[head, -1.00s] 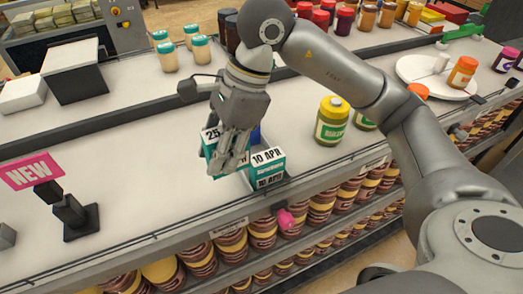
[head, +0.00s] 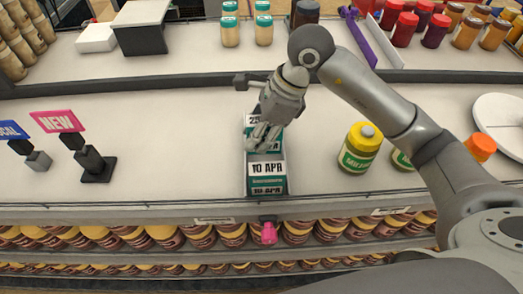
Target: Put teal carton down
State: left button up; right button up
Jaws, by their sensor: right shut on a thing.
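My right gripper (head: 266,137) is shut on a teal carton (head: 251,121) with a white label reading "25". The fingers cover much of this carton. It is over or in the back part of a narrow grey tray (head: 247,183) at the shelf's front edge; I cannot tell whether it touches the tray floor. Another teal carton (head: 266,172), labelled "10 APR", stands in the front of the tray, just in front of the gripper. My left gripper is not in view.
Yellow-lidded green jars (head: 360,147) stand to the right. A pink "NEW" sign (head: 58,121) on a black stand is at the left. The shelf between sign and tray is clear. A dark rail (head: 200,83) runs behind, with teal-lidded jars (head: 264,29) beyond.

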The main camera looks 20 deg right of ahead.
notch_tip(320, 180, down, 2)
jog(key=shift+d+f, duration=0.15)
notch_tip(320, 180, down, 3)
jog(key=shift+f+p, duration=0.1)
jog(key=shift+p, duration=0.55)
jog(key=shift+f, duration=0.15)
jog(key=shift+f, duration=0.2)
jog(key=o, duration=0.7)
jog(key=shift+r, duration=0.1)
